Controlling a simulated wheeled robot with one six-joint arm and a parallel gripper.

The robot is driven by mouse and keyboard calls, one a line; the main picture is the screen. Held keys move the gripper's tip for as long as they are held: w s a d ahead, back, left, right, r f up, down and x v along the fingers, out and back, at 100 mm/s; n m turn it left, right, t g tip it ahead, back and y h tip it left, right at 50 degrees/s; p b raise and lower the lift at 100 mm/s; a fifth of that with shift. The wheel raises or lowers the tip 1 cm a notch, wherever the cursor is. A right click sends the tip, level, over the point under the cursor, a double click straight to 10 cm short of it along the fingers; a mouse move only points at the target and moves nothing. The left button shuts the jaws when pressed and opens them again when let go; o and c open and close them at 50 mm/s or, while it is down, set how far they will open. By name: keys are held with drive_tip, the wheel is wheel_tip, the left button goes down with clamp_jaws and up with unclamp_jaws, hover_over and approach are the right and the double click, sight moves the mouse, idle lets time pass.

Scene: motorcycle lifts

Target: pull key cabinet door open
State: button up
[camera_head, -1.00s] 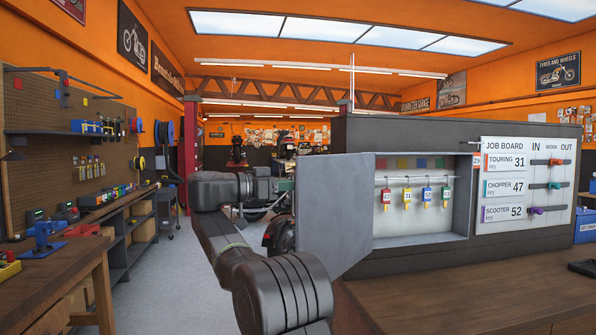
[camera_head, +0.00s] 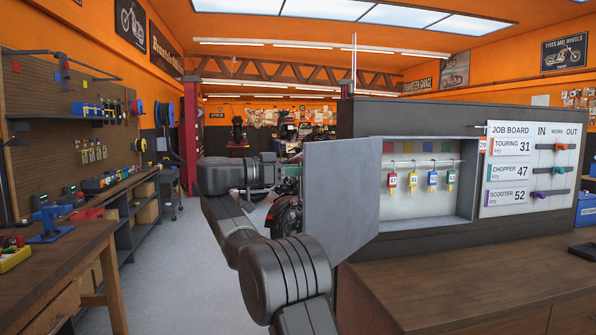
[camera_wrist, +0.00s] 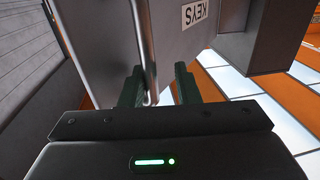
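The key cabinet door (camera_head: 345,205) is a grey panel standing wide open at the left of the cabinet (camera_head: 473,190). Several numbered, coloured key tags (camera_head: 432,180) hang inside. In the wrist view the door (camera_wrist: 180,40) carries a "KEYS" label (camera_wrist: 198,12), upside down. A slim metal handle bar (camera_wrist: 143,40) runs along it. My gripper (camera_wrist: 158,84) is open, with two dark green fingers on either side of the bar. The bar is close to the left finger; I cannot tell if they touch. In the head view the door's edge hides the fingertips.
A job board (camera_head: 530,168) with sliders is right of the cabinet. A wooden counter (camera_head: 470,285) lies in front. A workbench (camera_head: 50,265) stands at left, with a pegboard (camera_head: 70,120) behind. The grey floor (camera_head: 190,270) between is clear. A motorcycle (camera_head: 285,215) is partly hidden behind my arm.

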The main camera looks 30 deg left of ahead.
drive_tip(key=shift+s+a, duration=0.1)
drive_tip(key=p+v, duration=0.1)
drive_tip(key=v, duration=1.2)
drive_tip(key=shift+s+a+p, duration=0.2)
drive_tip(key=shift+s+p, duration=0.05)
drive_tip(key=shift+p, duration=0.15)
drive_tip(key=b+x, duration=0.2)
drive_tip(key=x, duration=1.2)
drive_tip(key=shift+s, duration=0.15)
